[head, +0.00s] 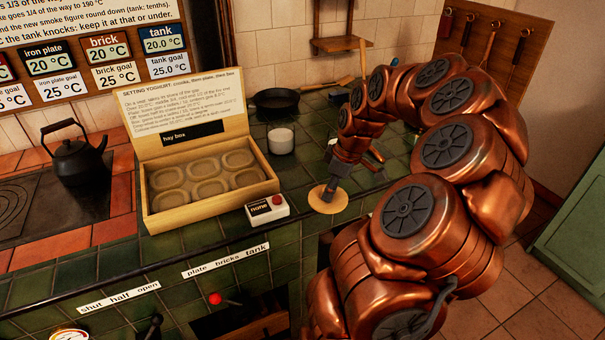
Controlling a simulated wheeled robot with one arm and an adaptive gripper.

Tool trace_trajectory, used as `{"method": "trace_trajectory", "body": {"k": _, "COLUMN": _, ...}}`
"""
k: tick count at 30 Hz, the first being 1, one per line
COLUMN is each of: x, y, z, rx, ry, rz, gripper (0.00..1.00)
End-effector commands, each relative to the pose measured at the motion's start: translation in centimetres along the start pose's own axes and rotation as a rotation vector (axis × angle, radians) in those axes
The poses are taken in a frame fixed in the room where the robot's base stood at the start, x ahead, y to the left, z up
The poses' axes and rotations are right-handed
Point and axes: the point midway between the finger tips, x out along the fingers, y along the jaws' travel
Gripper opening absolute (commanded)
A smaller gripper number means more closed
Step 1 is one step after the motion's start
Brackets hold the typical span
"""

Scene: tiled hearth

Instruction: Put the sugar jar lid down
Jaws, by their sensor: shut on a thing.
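The sugar jar lid appears to be the round tan disc (318,204) near the front edge of the green tiled counter (235,218). My gripper (329,192) points down over the disc's middle and is shut on it. The fingers hide the centre of the disc. I cannot tell whether the disc touches the tiles or hangs just above them. A pale, wide jar (281,142) stands farther back on the counter, left of my gripper; I cannot tell whether it is the sugar jar.
An open hay box (158,215) with several oval hollows stands left of the lid. A small white box with a red button (267,209) sits between them. A black pan (276,99) and a black kettle (76,155) are farther back. My arm covers the counter's right side.

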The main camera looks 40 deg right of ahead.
Motion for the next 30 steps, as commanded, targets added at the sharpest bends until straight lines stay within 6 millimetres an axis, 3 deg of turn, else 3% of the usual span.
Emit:
{"method": "trace_trajectory", "body": {"k": 21, "x": 2.8, "y": 7.3, "z": -7.6, "rx": -0.002, "ry": -0.002, "rz": 0.001, "gripper": 0.00}}
{"method": "trace_trajectory", "body": {"k": 30, "x": 3.6, "y": 9.2, "z": -9.4, "rx": -0.002, "ry": -0.002, "rz": 0.001, "gripper": 0.00}}
